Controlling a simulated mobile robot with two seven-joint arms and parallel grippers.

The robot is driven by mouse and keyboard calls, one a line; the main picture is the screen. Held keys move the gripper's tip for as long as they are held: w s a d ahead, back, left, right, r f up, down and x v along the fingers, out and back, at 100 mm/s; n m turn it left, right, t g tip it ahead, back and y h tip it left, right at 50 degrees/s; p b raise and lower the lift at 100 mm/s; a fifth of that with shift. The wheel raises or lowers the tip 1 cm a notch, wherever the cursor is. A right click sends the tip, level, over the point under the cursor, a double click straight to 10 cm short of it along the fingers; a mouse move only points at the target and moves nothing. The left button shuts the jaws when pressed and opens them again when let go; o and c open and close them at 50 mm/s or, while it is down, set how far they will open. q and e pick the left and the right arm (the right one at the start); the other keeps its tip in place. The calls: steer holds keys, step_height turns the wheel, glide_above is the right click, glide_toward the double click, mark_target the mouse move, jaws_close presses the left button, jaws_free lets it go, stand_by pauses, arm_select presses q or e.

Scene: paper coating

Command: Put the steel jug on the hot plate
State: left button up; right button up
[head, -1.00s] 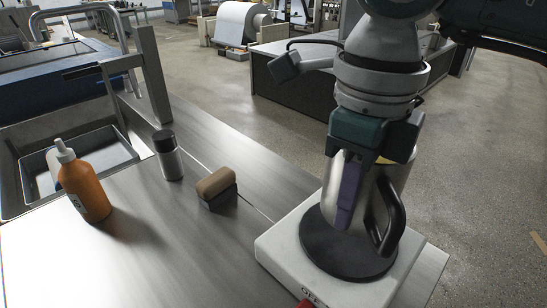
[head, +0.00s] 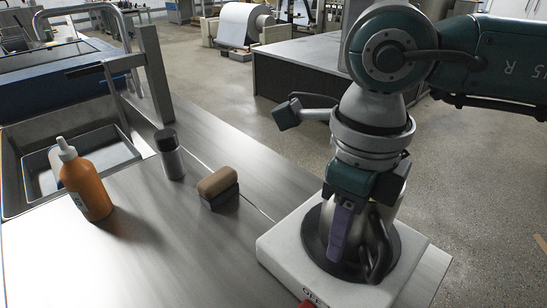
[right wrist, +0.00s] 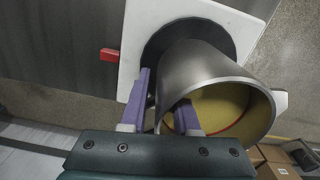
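The steel jug (head: 374,222) stands about upright over the black disc of the hot plate (head: 280,248), its dark handle toward the front right. In the right wrist view the jug (right wrist: 195,70) shows its yellowish inside, with its base against the disc (right wrist: 160,40); any small gap is hard to tell. My right gripper (head: 343,235) comes from above. In the right wrist view one purple finger is outside the jug wall and one inside; the gripper (right wrist: 165,95) looks shut on the wall. The inner fingertip is hidden. My left gripper is not in view.
A brown-topped block (head: 218,186), a dark-capped bottle (head: 169,156) and an orange bottle (head: 86,185) stand on the steel table (head: 150,245) left of the hot plate. A sink (head: 50,165) is at the far left. The hot plate's red switch (right wrist: 110,55) is on its front.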

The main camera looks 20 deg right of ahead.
steer(key=shift+o, duration=0.2)
step_height(320, 180, up, 12)
steer(key=shift+r, duration=0.2)
stand_by(0.3)
